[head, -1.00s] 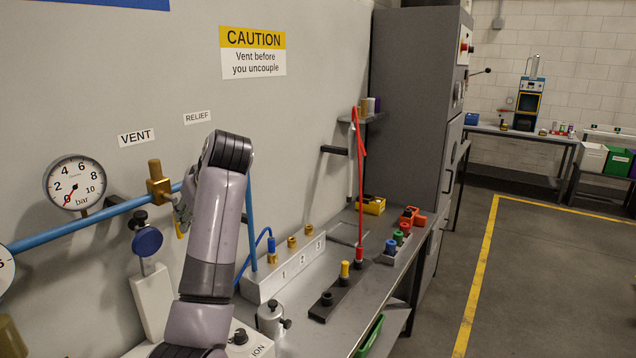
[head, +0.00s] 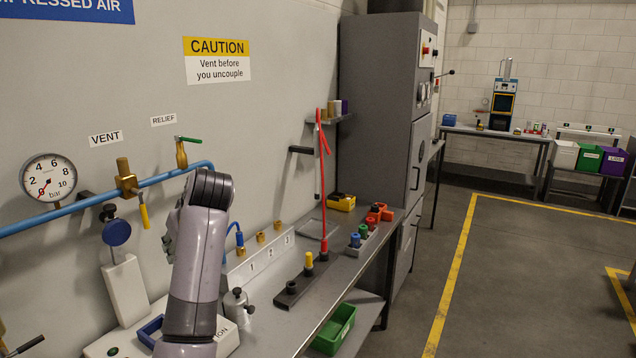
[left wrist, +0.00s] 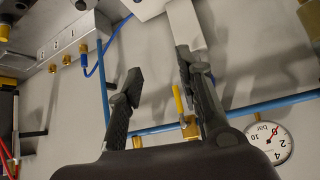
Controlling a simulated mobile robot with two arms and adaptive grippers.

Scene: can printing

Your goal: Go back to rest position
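My left gripper (head: 171,226) is in front of the wall panel in the head view, mostly hidden behind my own forearm. In the left wrist view its two fingers (left wrist: 160,67) are spread apart with nothing between them. The vent valve (head: 126,178) has its yellow lever hanging down, to the left of the gripper and apart from it. The relief valve (head: 181,153) with a green handle is above the arm. The pressure gauge (head: 48,178) has its red needle near 0; it also shows in the left wrist view (left wrist: 269,143). My right gripper is out of view.
A blue pipe (head: 75,208) runs along the wall. The bench (head: 330,262) holds a numbered manifold (head: 255,264), a dark block (head: 308,283) with fittings and a red hose (head: 322,185). A tall grey cabinet (head: 375,95) stands beyond. Floor to the right is clear.

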